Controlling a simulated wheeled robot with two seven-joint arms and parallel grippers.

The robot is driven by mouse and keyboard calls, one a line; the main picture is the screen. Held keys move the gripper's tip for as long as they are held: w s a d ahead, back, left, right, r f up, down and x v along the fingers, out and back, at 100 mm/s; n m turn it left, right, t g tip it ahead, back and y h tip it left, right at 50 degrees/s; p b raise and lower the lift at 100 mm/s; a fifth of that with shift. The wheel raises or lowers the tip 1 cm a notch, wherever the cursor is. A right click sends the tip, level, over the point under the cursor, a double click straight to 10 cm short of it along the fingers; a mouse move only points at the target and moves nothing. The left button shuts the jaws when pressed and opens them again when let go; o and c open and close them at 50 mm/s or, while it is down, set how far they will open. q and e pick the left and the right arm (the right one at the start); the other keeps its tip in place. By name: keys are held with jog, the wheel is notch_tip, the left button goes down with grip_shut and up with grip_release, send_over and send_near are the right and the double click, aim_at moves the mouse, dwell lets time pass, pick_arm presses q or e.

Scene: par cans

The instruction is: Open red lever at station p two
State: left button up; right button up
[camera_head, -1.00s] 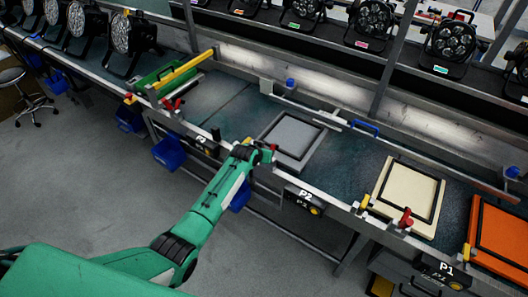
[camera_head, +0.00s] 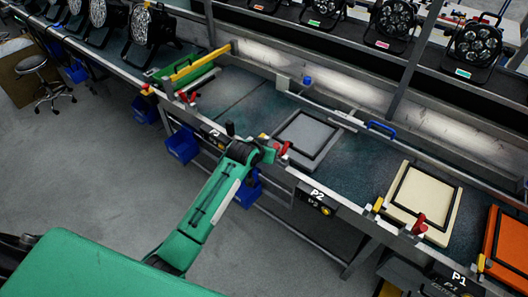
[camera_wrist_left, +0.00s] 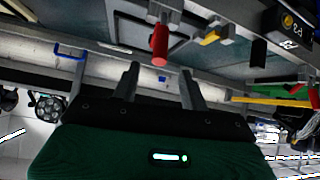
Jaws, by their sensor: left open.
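The red lever (camera_head: 283,149) of station P2 stands at the front rail, left of the P2 sign (camera_head: 317,195). In the left wrist view the red lever (camera_wrist_left: 160,45) points toward the camera, just beyond the fingertips and roughly between their lines. My left gripper (camera_head: 270,152) is at the rail, close to the lever. In the left wrist view its two fingers (camera_wrist_left: 159,69) are apart with nothing held. I cannot tell whether a finger touches the lever. The gripper partly hides the lever's base in the head view. My right gripper is not in view.
A grey framed panel (camera_head: 305,138) lies behind the lever. A yellow part (camera_wrist_left: 218,34) is on the rail beside it in the wrist view. Another red lever (camera_head: 419,224) stands by the cream panel (camera_head: 426,200). Blue bins (camera_head: 183,146) hang below the bench.

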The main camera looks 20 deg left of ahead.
pick_arm(q)
jog(key=shift+v, duration=1.65)
jog(key=shift+f, duration=0.1)
jog(key=s+a+f+g, duration=0.1)
jog(key=s+f+g, duration=0.1)
jog(key=s+f, duration=0.75)
jog(key=s+a+f+g+y, duration=0.15)
jog(key=s+f, duration=0.35)
jog(key=f, duration=1)
jog(key=s+a+f+g, duration=0.1)
jog(key=s+f, duration=0.6)
jog(key=f, duration=0.5)
jog(key=s+a+f+g, duration=0.1)
jog(key=s+f, duration=0.4)
jog(key=s, duration=0.7)
jog(key=s+a+f+g, duration=0.1)
jog(key=s+f, duration=0.4)
jog(key=s, duration=0.7)
jog(key=s+a+f+g, duration=0.1)
jog(key=s+f, duration=0.5)
jog(key=s, duration=0.6)
jog(key=shift+s+m+g+b, duration=0.4)
jog(key=shift+g, duration=0.25)
jog(key=shift+a+y, duration=0.15)
jog(key=shift+y, duration=0.1)
jog(key=shift+c, duration=0.8)
jog(key=shift+w, duration=0.15)
